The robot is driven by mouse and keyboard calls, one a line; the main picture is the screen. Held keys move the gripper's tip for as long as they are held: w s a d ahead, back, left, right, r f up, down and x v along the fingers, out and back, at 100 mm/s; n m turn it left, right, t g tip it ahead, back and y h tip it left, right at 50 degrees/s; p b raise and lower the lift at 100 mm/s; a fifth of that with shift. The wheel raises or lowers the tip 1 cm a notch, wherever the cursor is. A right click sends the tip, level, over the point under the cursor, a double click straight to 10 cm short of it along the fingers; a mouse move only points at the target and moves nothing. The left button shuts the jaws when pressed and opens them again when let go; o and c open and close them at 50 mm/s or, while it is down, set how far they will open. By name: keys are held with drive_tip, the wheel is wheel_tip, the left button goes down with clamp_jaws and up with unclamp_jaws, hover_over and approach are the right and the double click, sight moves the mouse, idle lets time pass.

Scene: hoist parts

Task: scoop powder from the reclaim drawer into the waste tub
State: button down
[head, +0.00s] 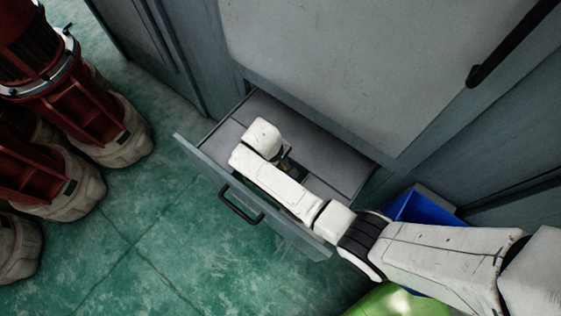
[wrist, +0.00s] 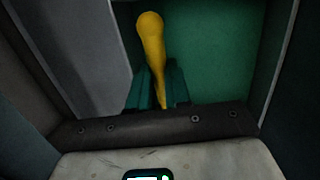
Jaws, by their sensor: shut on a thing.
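The drawer (head: 330,165) is pulled out of a grey cabinet, with a dark handle on its front. My gripper (wrist: 157,78) is over the drawer, its green fingers shut on a yellow handle (wrist: 150,35), which I take to be the scoop's. The handle's rounded end points up in the wrist view; any scoop bowl is hidden. In the head view my white wrist covers most of the gripper. No powder can be made out. A blue open container (head: 420,208), probably the waste tub, stands right of the drawer, partly behind my arm.
The grey cabinet (head: 320,60) rises behind the drawer. Red machines with pale rounded feet (head: 115,135) stand at the left. Green tiled floor (head: 130,230) is clear in front of the drawer. A dark bar handle (head: 510,45) juts out at upper right.

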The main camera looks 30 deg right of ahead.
drive_tip(key=shift+d+p+v, duration=0.25)
drive_tip(key=shift+p+v, duration=0.75)
drive_tip(key=shift+v, duration=0.05)
drive_tip(key=shift+d+p+v, duration=0.25)
drive_tip(key=shift+p+v, duration=0.75)
drive_tip(key=shift+v, duration=0.1)
drive_tip(key=shift+r, duration=0.15)
